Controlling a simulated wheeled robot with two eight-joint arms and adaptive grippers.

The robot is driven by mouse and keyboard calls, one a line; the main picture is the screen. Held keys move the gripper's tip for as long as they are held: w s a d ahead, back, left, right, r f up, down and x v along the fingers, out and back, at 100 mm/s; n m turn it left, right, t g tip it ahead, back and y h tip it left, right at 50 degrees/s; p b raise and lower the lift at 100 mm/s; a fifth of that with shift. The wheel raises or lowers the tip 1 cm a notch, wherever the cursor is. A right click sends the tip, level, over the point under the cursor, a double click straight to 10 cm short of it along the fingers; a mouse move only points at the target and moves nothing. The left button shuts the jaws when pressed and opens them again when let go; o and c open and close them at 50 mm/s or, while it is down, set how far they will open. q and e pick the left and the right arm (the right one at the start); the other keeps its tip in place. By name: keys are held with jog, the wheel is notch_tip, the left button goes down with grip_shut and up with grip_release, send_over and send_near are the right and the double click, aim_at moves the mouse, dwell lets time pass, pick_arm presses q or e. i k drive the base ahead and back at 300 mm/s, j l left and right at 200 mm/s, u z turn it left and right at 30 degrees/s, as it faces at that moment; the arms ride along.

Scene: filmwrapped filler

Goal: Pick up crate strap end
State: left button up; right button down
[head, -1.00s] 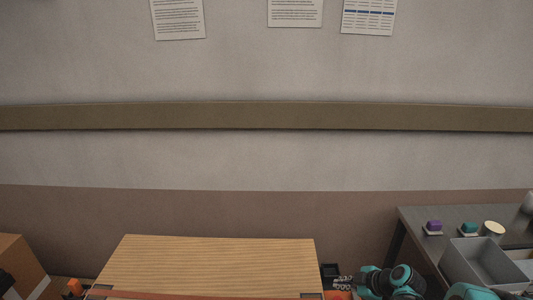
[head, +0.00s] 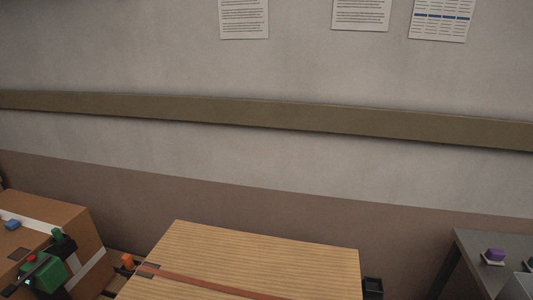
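A wooden crate (head: 262,255) with a light, striped top stands at the bottom middle of the head view, cut off by the lower edge. A reddish-brown strap (head: 215,284) runs across its top near the front, from a dark patch (head: 150,269) at the left corner toward the right. I cannot make out a loose strap end; the front of the crate is out of frame. Neither of my grippers is in view.
A cardboard box (head: 88,234) with white tape stands at left. A green and black device (head: 48,275) and a blue item (head: 12,224) show there. An orange part (head: 127,262) is left of the crate. A dark table (head: 480,245) with a purple object (head: 495,254) is at right.

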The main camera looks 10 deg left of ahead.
aim_at(128, 259)
jog(key=k+u, duration=0.15)
jog(key=u, duration=0.3)
jog(key=k+j+u, duration=0.1)
jog(key=u, duration=0.35)
jog(key=k+j+u, duration=0.1)
jog(key=u, duration=0.4)
jog(key=i+j+z, duration=0.1)
jog(key=z, duration=1.05)
jog(key=i+j+z, duration=0.1)
jog(key=j+z, duration=0.35)
jog(key=j, duration=0.15)
jog(key=j+z, duration=0.45)
jog(key=j, duration=1.15)
jog(key=i+z, duration=0.05)
